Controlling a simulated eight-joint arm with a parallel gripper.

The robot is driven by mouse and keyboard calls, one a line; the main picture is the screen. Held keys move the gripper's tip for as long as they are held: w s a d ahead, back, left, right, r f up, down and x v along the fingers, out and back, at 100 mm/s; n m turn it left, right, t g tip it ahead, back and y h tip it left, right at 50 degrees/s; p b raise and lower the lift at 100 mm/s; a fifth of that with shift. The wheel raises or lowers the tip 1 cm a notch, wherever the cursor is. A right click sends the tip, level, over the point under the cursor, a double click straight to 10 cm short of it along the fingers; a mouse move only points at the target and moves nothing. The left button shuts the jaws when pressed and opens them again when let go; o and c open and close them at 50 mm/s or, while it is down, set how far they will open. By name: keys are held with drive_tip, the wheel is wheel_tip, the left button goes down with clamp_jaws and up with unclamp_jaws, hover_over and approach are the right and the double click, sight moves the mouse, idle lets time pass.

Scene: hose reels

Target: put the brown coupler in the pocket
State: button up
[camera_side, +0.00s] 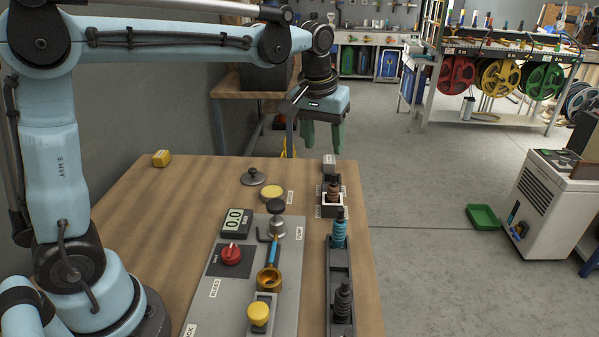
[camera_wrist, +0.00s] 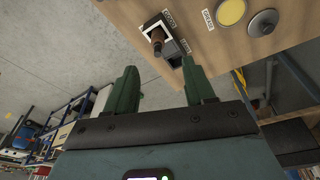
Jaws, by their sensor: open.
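The brown coupler (camera_side: 333,189) stands upright at the white-rimmed pocket (camera_side: 332,203) near the table's right edge. In the wrist view the coupler (camera_wrist: 157,36) rises from inside the white square rim of the pocket (camera_wrist: 149,26). How deep it sits is hard to tell. My gripper (camera_side: 323,134) is above and behind the pocket in the side view, clear of the coupler. Its green fingers are spread and empty, and the wrist view shows the gap between their tips (camera_wrist: 160,70).
A dark rack (camera_side: 340,258) with a teal coupler (camera_side: 340,230) and a black coupler (camera_side: 343,300) lies in front of the pocket. A grey panel (camera_side: 225,290) with a red knob (camera_side: 231,254) and gauge (camera_side: 236,222) is to the left. The table's left half is mostly clear.

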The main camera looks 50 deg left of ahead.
drive_tip(key=s+f+m+t, duration=0.2)
drive_tip(key=s, duration=0.6)
drive_tip(key=s+f+m+t, duration=0.2)
drive_tip(key=s, duration=0.5)
drive_tip(key=shift+s+f+t, duration=0.35)
drive_tip(key=shift+f+t, duration=0.05)
drive_tip(key=shift+o, duration=0.3)
